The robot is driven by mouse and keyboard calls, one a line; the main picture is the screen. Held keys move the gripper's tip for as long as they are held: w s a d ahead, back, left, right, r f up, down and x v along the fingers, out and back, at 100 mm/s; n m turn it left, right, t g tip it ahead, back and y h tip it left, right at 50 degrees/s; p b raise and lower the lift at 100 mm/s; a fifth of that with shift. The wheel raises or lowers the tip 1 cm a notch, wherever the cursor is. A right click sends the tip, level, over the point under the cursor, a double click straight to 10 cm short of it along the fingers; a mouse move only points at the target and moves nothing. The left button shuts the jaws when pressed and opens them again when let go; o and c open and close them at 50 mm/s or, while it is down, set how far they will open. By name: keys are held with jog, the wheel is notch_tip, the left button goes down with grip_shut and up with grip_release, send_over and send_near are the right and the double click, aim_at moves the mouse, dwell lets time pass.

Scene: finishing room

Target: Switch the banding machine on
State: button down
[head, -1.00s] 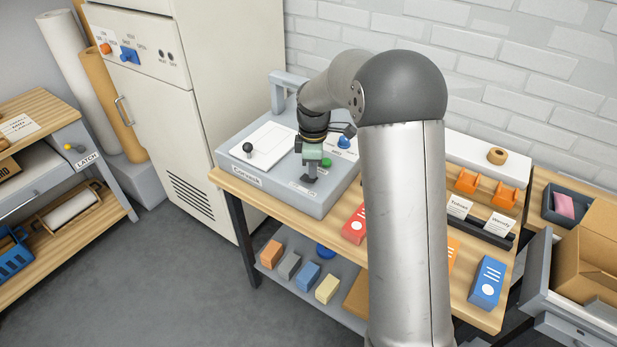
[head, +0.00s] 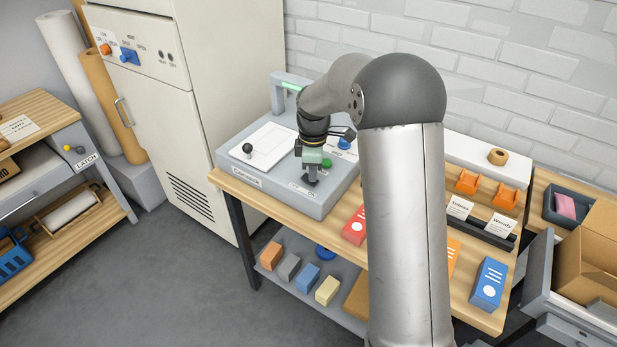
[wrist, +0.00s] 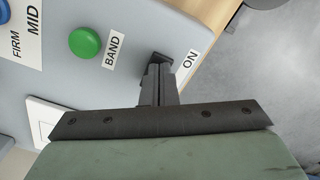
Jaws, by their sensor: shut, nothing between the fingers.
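The banding machine (head: 318,203) is a grey box with a sloped top on the wooden bench. A green light (head: 291,87) glows on the arch (head: 277,90) at its back. My gripper (head: 311,182) is shut and empty, low over the front right of the machine's top. In the wrist view its closed fingertips (wrist: 158,72) are at a small dark switch (wrist: 160,58) beside the ON label (wrist: 188,63); I cannot tell whether they touch. The green BAND button (wrist: 85,42) is left of the fingers and also shows in the head view (head: 327,163). My fingers partly hide the switch.
A black-knobbed lever (head: 248,148) and a blue knob (head: 345,143) are also on the machine. A red box (head: 354,228) and a blue box (head: 487,284) stand on the bench to the right. A tall cream cabinet (head: 150,110) stands behind left.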

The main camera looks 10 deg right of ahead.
notch_tip(320, 180, up, 7)
jog(key=p, duration=0.4)
jog(key=shift+f, duration=0.1)
dwell(0.5)
jog(key=s+r+m, duration=0.3)
jog(key=s+m, duration=0.1)
jog(key=s, duration=0.4)
jog(key=s+r+m, duration=0.3)
jog(key=s+r, duration=0.1)
jog(key=s, duration=0.4)
jog(key=s+f+m, duration=0.2)
jog(key=s+m, duration=0.5)
jog(key=s, duration=0.9)
jog(key=shift+s+m+t, duration=0.35)
jog(key=shift+m+t, duration=0.05)
